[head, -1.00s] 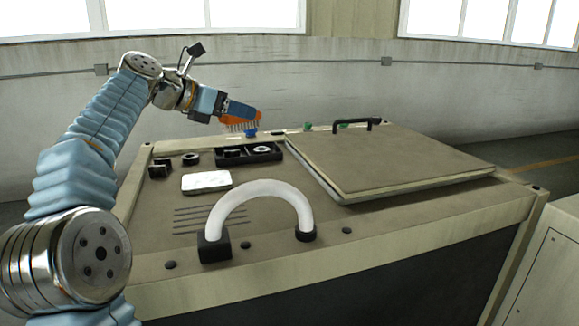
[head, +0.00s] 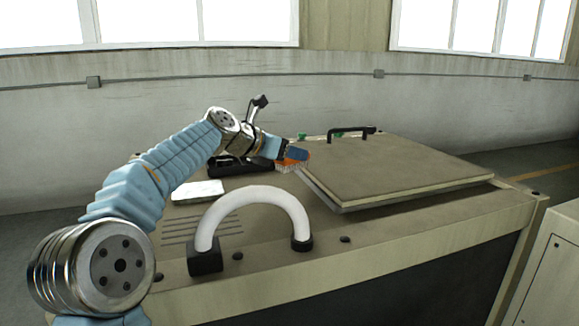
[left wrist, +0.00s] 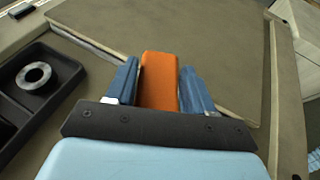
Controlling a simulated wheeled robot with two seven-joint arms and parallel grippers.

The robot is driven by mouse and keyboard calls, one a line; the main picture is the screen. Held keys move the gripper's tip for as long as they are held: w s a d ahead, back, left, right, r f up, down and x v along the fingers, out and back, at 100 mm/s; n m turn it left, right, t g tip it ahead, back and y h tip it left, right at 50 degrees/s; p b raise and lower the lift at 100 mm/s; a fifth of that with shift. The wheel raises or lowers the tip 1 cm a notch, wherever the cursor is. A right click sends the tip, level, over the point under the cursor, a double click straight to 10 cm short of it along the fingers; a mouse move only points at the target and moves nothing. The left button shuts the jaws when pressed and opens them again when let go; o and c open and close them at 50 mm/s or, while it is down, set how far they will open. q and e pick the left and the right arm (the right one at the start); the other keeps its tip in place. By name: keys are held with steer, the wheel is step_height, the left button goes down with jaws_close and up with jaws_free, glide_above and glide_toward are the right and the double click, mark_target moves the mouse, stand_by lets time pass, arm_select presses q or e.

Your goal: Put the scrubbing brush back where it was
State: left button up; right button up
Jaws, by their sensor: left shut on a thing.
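The scrubbing brush (head: 296,154) has an orange body with pale bristles that point down in the head view. My left gripper (head: 290,152) is shut on it, just left of the raised panel's near-left edge. In the left wrist view the brush's orange back (left wrist: 158,82) lies between the two blue fingers of the left gripper (left wrist: 160,88). I cannot tell whether the bristles touch the worktop. My right gripper is in neither view.
A black tray (left wrist: 62,72) with a metal ring stands beside the gripper. The raised panel (head: 400,165) has a black handle (head: 350,131). A white arched handle (head: 250,192) stands at the front, near a white block (head: 198,191).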

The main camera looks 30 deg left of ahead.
mark_target(289, 163)
arm_select(q)
steer(key=shift+f+b, duration=0.35)
steer(key=shift+f, duration=1.1)
steer(key=o, duration=1)
steer(key=shift+f, duration=0.1)
steer(key=shift+o, duration=0.2)
steer(key=shift+s+a+r, duration=0.1)
steer(key=shift+s+r, duration=0.05)
steer(key=shift+r, duration=0.05)
steer(key=v, duration=1.1)
steer(key=shift+s, duration=0.4)
steer(key=shift+r, duration=0.1)
